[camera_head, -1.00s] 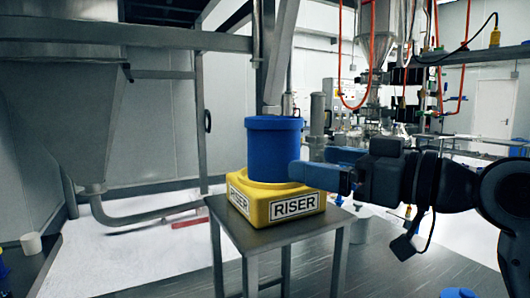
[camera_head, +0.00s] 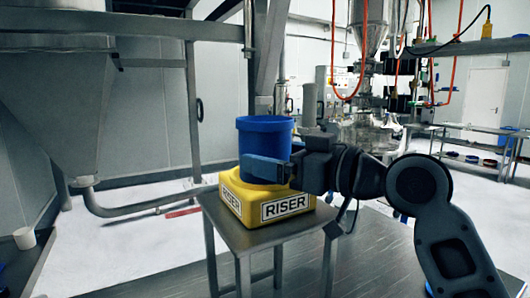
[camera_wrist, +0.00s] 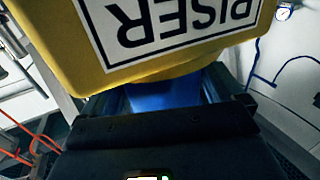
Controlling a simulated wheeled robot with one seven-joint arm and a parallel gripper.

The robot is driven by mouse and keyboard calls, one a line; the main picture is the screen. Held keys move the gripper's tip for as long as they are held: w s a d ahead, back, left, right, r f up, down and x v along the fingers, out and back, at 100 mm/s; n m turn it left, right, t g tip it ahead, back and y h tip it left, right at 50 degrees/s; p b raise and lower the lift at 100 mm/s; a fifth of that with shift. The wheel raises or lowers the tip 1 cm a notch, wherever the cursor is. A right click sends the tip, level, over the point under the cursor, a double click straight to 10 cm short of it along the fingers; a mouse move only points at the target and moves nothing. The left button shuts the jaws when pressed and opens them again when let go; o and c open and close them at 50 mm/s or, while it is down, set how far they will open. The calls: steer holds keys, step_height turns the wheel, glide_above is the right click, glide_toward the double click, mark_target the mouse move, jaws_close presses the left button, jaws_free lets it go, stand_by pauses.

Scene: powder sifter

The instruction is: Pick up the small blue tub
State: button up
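The blue tub (camera_head: 265,135) stands upright on the yellow riser (camera_head: 300,187), which sits on a small grey metal table (camera_head: 268,237). My gripper (camera_head: 268,167) has come in from the right, low at the tub. Its near blue finger lies across the tub's front; the far finger is hidden behind the tub. The fingers look apart, and I cannot tell whether they touch the tub. In the wrist view, the riser (camera_wrist: 175,62) fills the top, upside down, and a patch of the blue tub (camera_wrist: 165,95) shows between the fingers.
A large metal hopper with a pipe (camera_head: 130,208) stands at the left. A white cup (camera_head: 24,238) is at the far left edge. Machinery and side tables (camera_head: 480,150) stand at the back right. White floor lies open around the table.

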mark_target(289, 132)
steer(key=c, duration=0.8)
steer(key=shift+r, duration=0.1)
steer(key=shift+r, duration=0.6)
step_height(289, 132, up, 3)
steer(key=shift+f+b, duration=0.1)
steer(key=shift+b, duration=0.45)
steer(key=d+r, duration=0.2)
steer(key=d, duration=0.2)
steer(key=d+r+b, duration=0.1)
steer(key=d+r, duration=0.1)
steer(key=d, duration=0.1)
steer(key=d+r+b, duration=0.1)
steer(key=d+r, duration=0.2)
steer(key=d, duration=0.1)
steer(key=shift+d, duration=0.35)
steer(key=shift+r+p, duration=1.6)
steer(key=shift+r, duration=0.8)
